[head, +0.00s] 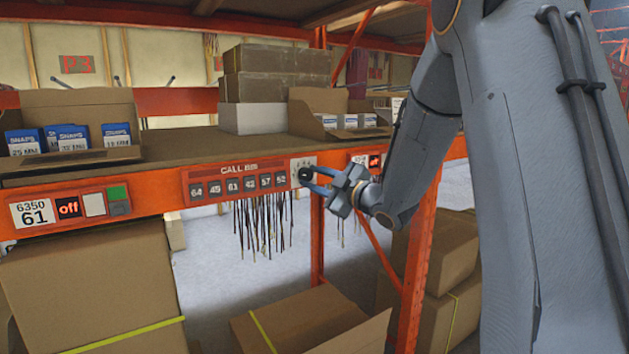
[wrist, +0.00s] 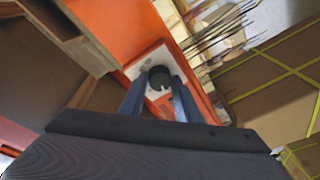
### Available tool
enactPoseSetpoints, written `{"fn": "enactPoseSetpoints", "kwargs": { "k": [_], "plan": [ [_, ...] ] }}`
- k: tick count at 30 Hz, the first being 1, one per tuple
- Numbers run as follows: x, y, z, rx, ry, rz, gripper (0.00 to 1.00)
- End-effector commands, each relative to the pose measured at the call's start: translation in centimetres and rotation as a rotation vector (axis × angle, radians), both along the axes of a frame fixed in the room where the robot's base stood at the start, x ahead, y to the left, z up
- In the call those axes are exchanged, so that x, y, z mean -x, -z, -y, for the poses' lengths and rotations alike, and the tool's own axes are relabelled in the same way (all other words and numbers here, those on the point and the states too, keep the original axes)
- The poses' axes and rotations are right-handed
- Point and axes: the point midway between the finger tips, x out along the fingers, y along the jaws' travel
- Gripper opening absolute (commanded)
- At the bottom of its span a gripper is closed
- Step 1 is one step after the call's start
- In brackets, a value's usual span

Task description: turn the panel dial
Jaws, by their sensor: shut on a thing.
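The panel dial (head: 305,173) is a small dark round knob on a pale plate on the front of the orange shelf beam. In the wrist view the black dial (wrist: 160,78) has a light pointer mark and sits on its white plate (wrist: 146,60). My gripper (head: 309,178) reaches it from the right in the head view. The wrist view shows my gripper (wrist: 159,92) with one blue-grey finger on each side of the dial, shut on it. The fingers partly hide the dial's sides.
The orange beam (head: 150,195) carries a red call panel (head: 236,181) left of the dial, with dark cable ends (head: 262,225) hanging below. An open carton (head: 330,112) stands on the shelf above. Cardboard boxes (head: 300,325) sit below, and an orange upright (head: 418,265) stands at the right.

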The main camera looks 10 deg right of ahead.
Motion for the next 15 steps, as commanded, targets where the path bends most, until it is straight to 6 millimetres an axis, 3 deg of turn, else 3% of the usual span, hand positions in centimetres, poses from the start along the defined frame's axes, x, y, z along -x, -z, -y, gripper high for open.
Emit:
{"fn": "enactPoseSetpoints", "kwargs": {
  "k": [15],
  "plan": [
    [0.03,0.32,-0.22,-0.455,0.000,-0.148,0.07]
  ]
}}
